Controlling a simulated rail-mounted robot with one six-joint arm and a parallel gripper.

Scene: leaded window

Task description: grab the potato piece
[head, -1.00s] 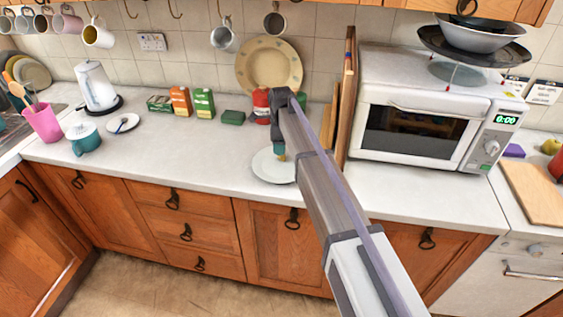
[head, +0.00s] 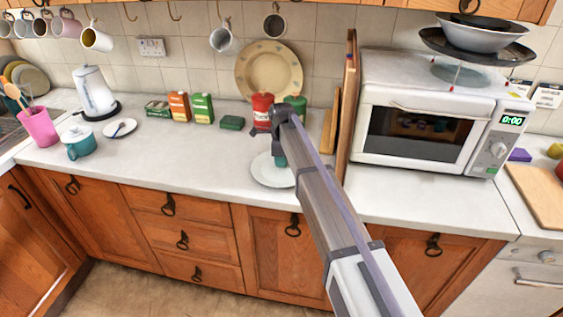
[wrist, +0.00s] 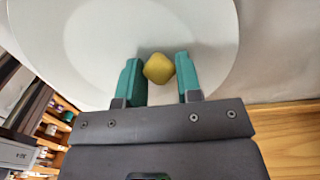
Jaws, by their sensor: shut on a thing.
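The potato piece (wrist: 158,69) is a small yellow lump with rounded edges, between the teal fingertips in the wrist view. My gripper (wrist: 160,76) is shut on it, with a finger on either side. A white plate (wrist: 90,45) lies under the potato piece and fingers. In the head view the plate (head: 264,174) sits on the counter, and my gripper (head: 281,160) reaches down over its back part. The potato piece is hidden there by my arm and fingers. I cannot tell whether it touches the plate.
A microwave (head: 420,135) and upright boards (head: 346,105) stand to the right. Red (head: 262,108) and green canisters and a large leaning plate (head: 268,68) are behind. The counter left of the white plate is clear up to the small saucer (head: 119,129).

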